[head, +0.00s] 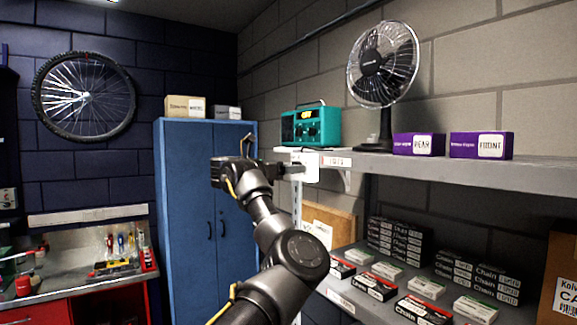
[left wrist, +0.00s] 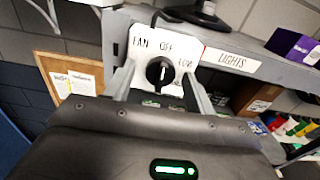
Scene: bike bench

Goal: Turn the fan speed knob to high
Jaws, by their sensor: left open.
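The black fan speed knob (left wrist: 159,71) sits on a white plate (left wrist: 143,45) in the left wrist view. The plate reads FAN and OFF, with a partly covered word to the right that looks like LOW. The knob's pale mark looks near upright, towards OFF. My left gripper (left wrist: 162,80) is open, one finger on each side of the knob in the picture; I cannot tell whether they touch it. In the head view the left gripper (head: 297,172) is at the shelf's front edge by the white plate (head: 308,165); the knob is hidden there. The fan (head: 383,65) stands on the shelf.
A teal radio (head: 312,126) and purple boxes (head: 418,145) stand on the upper shelf (head: 400,164). A LIGHTS label (left wrist: 231,59) is right of the plate. Boxed parts (head: 373,284) fill the lower shelf. A blue cabinet (head: 185,210) stands behind my left arm.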

